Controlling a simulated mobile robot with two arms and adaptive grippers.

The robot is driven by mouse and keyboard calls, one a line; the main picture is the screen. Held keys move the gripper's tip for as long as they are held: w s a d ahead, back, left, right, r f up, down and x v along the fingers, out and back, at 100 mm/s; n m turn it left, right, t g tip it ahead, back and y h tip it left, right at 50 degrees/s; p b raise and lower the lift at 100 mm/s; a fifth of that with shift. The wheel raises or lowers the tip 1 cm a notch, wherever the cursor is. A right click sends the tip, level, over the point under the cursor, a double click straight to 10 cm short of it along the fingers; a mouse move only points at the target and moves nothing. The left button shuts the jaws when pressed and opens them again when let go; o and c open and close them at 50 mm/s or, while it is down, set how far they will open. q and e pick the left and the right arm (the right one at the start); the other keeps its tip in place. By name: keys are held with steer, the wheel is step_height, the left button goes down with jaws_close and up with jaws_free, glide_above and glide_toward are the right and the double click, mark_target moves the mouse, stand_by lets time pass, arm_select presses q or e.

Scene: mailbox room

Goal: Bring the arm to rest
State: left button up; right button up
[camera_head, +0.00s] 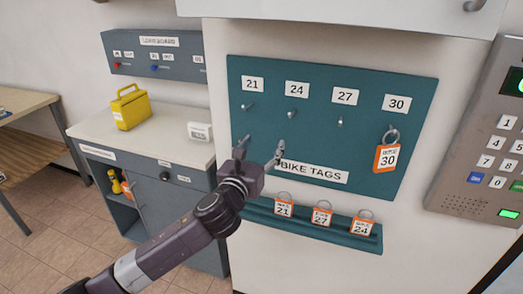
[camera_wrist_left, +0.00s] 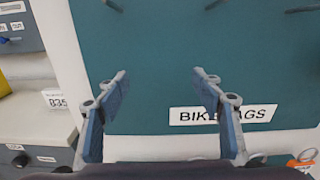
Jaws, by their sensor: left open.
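My left gripper (camera_head: 260,155) is open and empty in front of the teal bike tags board (camera_head: 300,125), near the left end of its "BIKE TAGS" label. In the left wrist view its two fingers (camera_wrist_left: 160,110) stand wide apart with only the board between and beyond them. An orange tag 30 (camera_head: 386,158) hangs on the hook under the number 30. The hooks under 21, 24 and 27 are bare. Tags 21 (camera_head: 283,208), 27 (camera_head: 321,216) and 24 (camera_head: 362,226) stand on the teal ledge (camera_head: 260,217) below. My right gripper is not in view.
A counter (camera_head: 160,140) with a yellow box (camera_head: 130,108) and a small white sign (camera_head: 199,132) stands at the left. A key board (camera_head: 155,55) hangs above it. A keypad panel (camera_head: 480,130) is at the right. A wooden table (camera_head: 22,103) is at the far left.

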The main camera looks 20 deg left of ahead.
arm_select(q)
steer(key=s+a+f+n+g+y, duration=0.1)
steer(key=s+f+n+g, duration=0.7)
steer(key=s+f+n, duration=1.15)
steer(key=s+f+n+g, duration=0.3)
steer(key=s+f+n, duration=0.35)
steer(key=s, duration=0.45)
steer(key=s+f+n+g, duration=0.3)
steer(key=s+f+n, duration=0.2)
steer(key=s+n, duration=0.4)
steer(key=s+f+m+g, duration=0.1)
steer(key=s+f+g, duration=0.15)
steer(key=f, duration=2.35)
steer(key=s+a+f, duration=0.1)
steer(key=s+f, duration=0.7)
steer(key=s, duration=0.1)
steer(key=s+a+f, duration=0.2)
steer(key=s+f, duration=0.6)
steer(key=shift+s+a+f, duration=0.15)
steer(key=shift+s+a, duration=0.1)
steer(key=shift+s, duration=0.15)
